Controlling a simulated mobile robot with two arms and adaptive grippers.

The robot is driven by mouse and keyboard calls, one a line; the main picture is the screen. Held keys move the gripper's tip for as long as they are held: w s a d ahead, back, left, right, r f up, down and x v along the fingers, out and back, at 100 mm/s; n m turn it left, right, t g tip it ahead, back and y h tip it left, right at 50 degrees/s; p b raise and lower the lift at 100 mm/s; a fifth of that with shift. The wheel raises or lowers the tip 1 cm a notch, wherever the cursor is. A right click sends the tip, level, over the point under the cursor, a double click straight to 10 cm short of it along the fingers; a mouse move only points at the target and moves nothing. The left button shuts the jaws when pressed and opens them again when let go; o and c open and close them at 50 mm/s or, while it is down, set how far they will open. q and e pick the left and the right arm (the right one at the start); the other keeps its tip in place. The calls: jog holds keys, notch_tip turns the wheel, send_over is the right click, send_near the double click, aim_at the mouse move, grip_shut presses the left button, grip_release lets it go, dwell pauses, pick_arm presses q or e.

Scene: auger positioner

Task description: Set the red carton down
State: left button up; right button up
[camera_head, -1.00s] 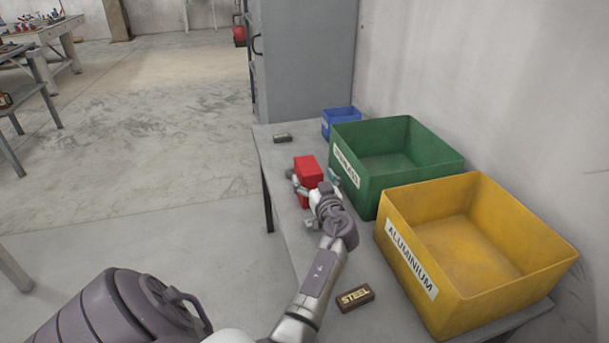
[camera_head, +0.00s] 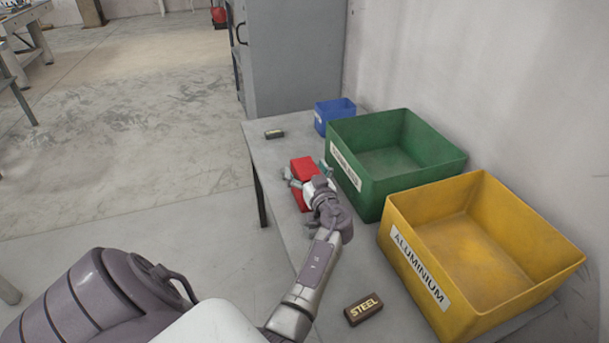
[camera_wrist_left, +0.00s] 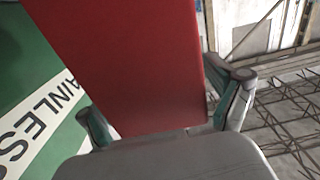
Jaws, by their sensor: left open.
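The red carton (camera_head: 304,167) stands upright on the grey table, beside the green bin, in the head view. My left gripper (camera_head: 308,177) is at the carton, with its fingers open on either side of it and its hand covering part of the front. In the left wrist view the carton (camera_wrist_left: 135,60) fills the middle between the spread fingertips (camera_wrist_left: 165,112), and a gap shows at the right finger. The carton's bottom edge is partly hidden by my arm. My right gripper is out of view.
The green bin (camera_head: 440,165) is close to the right of the hand. A yellow bin (camera_head: 415,280) labelled ALUMINIUM, a blue bin (camera_head: 320,124) and a dark block (camera_head: 363,309) marked STEEL share the table (camera_head: 262,150). A small dark block (camera_head: 274,134) lies far left.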

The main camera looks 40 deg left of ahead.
pick_arm(q)
jog(key=c, duration=1.7)
grip_shut()
jog(key=shift+r, duration=0.1)
